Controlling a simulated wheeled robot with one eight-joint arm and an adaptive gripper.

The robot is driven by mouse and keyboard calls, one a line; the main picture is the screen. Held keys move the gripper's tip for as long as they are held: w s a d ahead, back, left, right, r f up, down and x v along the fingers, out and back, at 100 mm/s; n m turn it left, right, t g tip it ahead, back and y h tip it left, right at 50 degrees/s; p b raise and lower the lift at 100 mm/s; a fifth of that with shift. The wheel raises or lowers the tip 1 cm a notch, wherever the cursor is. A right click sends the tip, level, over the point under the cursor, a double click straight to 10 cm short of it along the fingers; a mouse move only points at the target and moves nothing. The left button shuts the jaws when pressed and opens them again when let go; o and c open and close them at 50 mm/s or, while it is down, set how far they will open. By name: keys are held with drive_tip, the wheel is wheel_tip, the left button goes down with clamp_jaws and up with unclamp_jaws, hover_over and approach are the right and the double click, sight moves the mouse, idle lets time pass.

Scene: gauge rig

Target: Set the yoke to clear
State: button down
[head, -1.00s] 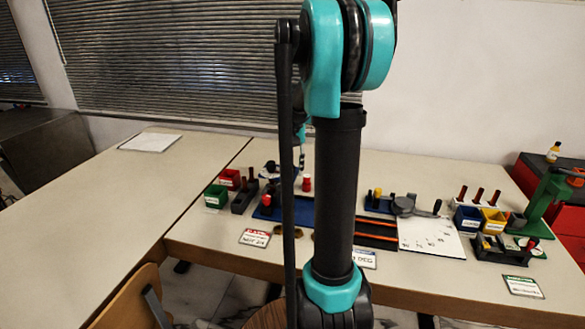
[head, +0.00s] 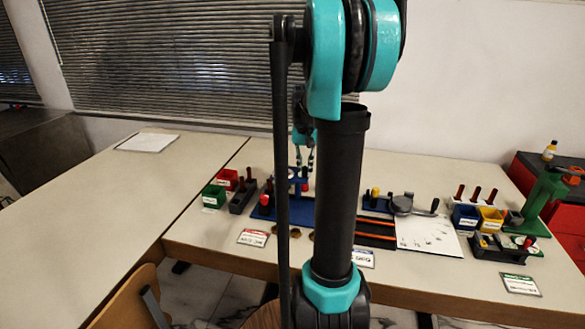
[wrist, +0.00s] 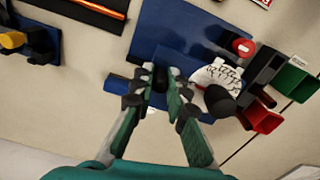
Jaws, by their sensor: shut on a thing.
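My gripper (wrist: 158,84) points down over a blue rig in the wrist view, its two fingers closed around a small dark part, which looks like the yoke's grip (wrist: 159,72). A blue bar (wrist: 122,88) runs out to the left beside the fingertips. The blue base plate (wrist: 182,28) lies beyond. A white dial with dark marks (wrist: 212,76) and a black knob (wrist: 220,102) are just right of the fingers. In the head view my gripper (head: 303,160) is at the blue rig (head: 293,183), partly hidden by my arm. The yoke's setting cannot be read.
A red-topped knob (wrist: 243,46) stands near the dial. Red (wrist: 262,117) and green (wrist: 290,82) bins and a dark block (wrist: 262,66) are close on the right. Orange-striped rails (head: 375,234) and a white sheet (head: 430,237) lie right of the rig. The left table is mostly clear.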

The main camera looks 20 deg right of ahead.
drive_tip(key=shift+s+d, duration=0.7)
drive_tip(key=shift+d, duration=0.3)
drive_tip(key=shift+s+d, duration=0.65)
drive_tip(key=shift+d, duration=0.3)
drive_tip(key=c, duration=1.5)
unclamp_jaws()
drive_tip(key=shift+d, duration=0.1)
wheel_tip(320, 180, up, 12)
drive_tip(key=shift+r, duration=0.1)
